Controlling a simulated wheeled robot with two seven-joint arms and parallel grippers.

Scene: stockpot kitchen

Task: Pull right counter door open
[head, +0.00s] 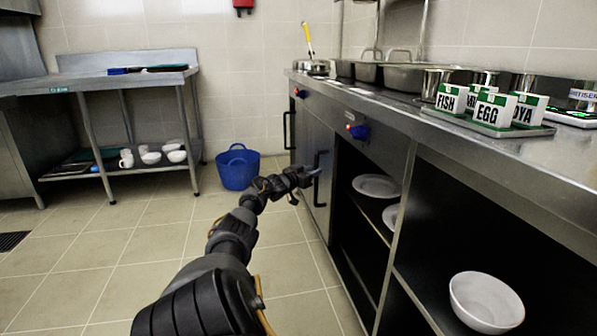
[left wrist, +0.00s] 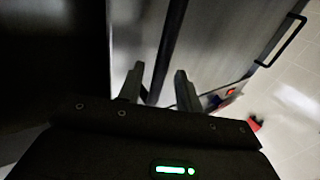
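The right counter door (head: 323,147) is a grey steel panel beside the open shelf bay; it looks about flush with the counter front. Its dark vertical handle (head: 318,188) also shows as a dark bar in the left wrist view (left wrist: 171,40). My left gripper (head: 307,175) is at this handle. In the left wrist view its two fingers (left wrist: 160,88) are apart, with the bar running between them, nearer the left finger, and a gap on the right. The left counter door (head: 297,135) with its own dark handle (head: 288,130) is farther off. My right gripper is not in view.
Open shelves right of the door hold plates (head: 376,186) and a white bowl (head: 486,302). A blue knob (head: 358,132) sticks out above. A blue basket (head: 238,168) stands by the back wall. The tiled floor (head: 150,245) left of the counter is clear.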

